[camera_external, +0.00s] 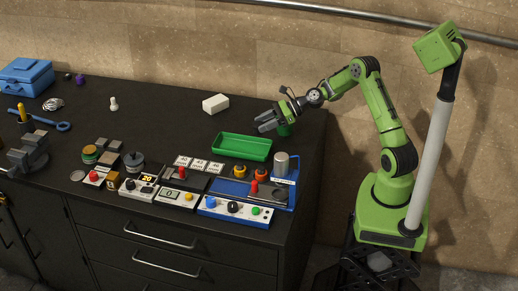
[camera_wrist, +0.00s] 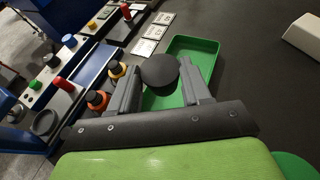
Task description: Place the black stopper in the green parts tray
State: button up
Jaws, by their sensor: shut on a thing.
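The black stopper (camera_wrist: 159,70) is a dark round piece between my gripper's two grey fingers in the wrist view. My gripper (camera_wrist: 161,80) is shut on it. In the external view my gripper (camera_external: 266,122) is held above the bench, just behind and right of the green parts tray, and I cannot make out the stopper there. The green parts tray (camera_external: 242,155) is a shallow rectangular tray on the dark bench top and looks empty in the external view. In the wrist view the tray (camera_wrist: 207,46) lies beyond the fingers, partly hidden by the stopper and right finger.
A blue press station (camera_external: 240,189) with a grey cylinder (camera_external: 281,164) stands right of the tray's front. Orange and yellow buttons (camera_external: 261,174) are close before the tray. White number cards (camera_external: 199,165) lie left. A white block (camera_external: 216,103) lies behind.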

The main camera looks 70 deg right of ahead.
aim_at(255, 123)
jog(key=shift+w+a+r+m+t+h, duration=0.15)
jog(key=shift+w+m+h, duration=0.1)
jog(key=shift+w, duration=0.4)
jog(key=shift+w+a+r+m+t+h, duration=0.15)
jog(key=shift+w+m+h, duration=0.1)
jog(key=shift+w, duration=0.35)
jog(key=shift+w+h+b, duration=0.3)
jog(key=shift+w, duration=0.05)
notch_tip(255, 123, down, 10)
jog(key=shift+r+b, duration=0.15)
jog(key=shift+b, duration=1.1)
jog(key=o, duration=1)
jog(key=shift+d, duration=0.1)
jog(key=shift+o, duration=0.2)
